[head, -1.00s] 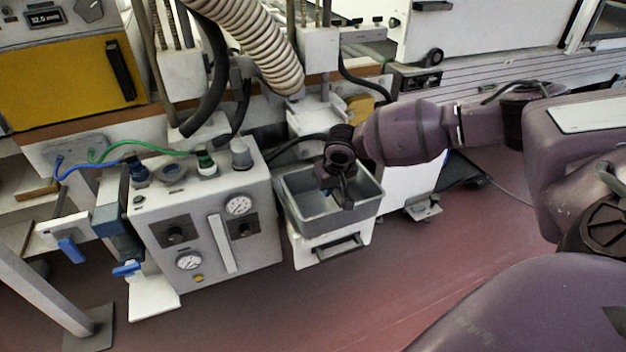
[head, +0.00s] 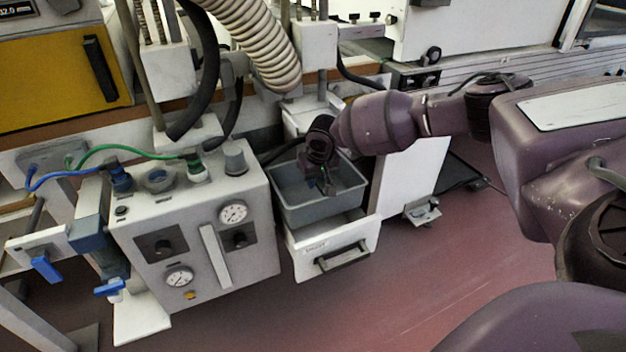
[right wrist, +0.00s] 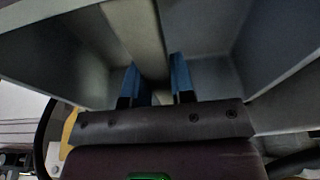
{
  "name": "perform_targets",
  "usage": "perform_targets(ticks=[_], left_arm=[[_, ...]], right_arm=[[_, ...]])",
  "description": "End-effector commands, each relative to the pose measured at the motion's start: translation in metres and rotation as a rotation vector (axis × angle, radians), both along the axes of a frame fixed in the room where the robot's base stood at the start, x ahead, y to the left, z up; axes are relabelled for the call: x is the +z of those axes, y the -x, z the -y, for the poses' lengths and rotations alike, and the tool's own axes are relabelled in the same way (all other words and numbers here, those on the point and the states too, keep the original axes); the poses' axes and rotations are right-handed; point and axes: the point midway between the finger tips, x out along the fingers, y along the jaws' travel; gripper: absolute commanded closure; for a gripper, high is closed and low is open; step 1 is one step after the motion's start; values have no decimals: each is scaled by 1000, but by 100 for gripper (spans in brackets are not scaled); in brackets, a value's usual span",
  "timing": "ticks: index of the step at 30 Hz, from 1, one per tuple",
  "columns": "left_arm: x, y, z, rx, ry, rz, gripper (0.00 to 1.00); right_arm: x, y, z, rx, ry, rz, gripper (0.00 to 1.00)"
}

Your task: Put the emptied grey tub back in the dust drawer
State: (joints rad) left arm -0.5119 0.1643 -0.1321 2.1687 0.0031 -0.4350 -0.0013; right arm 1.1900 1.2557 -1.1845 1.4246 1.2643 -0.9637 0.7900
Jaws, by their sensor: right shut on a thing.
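The grey tub (head: 290,213) is an open rectangular bin that looks empty in the head view. My right gripper (head: 324,187) reaches down into it and is shut on its middle wall. In the right wrist view my blue-padded fingers (right wrist: 156,85) straddle that grey wall (right wrist: 146,40), with tub space on either side. The white dust drawer (head: 304,262) is pulled out, with a dark handle on its front. The tub overlaps the drawer from above, left of its right side; how far apart they are I cannot tell. My left gripper is not in view.
A grey console (head: 210,262) with gauges stands close on the left of the drawer. A ribbed hose (head: 258,45) hangs behind and above. A white panel (head: 412,175) stands to the right. The reddish floor (head: 400,285) in front of the drawer is clear.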

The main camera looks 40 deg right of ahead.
Motion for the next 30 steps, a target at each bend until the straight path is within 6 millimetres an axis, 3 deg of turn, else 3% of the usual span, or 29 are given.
perform_targets(ticks=[12,26,27,30], left_arm=[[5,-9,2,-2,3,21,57],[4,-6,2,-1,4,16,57],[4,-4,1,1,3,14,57],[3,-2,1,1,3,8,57]], right_arm=[[-2,-1,0,0,0,5,100],[-11,-1,0,0,-1,5,100],[-11,-1,0,0,0,4,71],[-11,-1,0,0,0,4,56]])
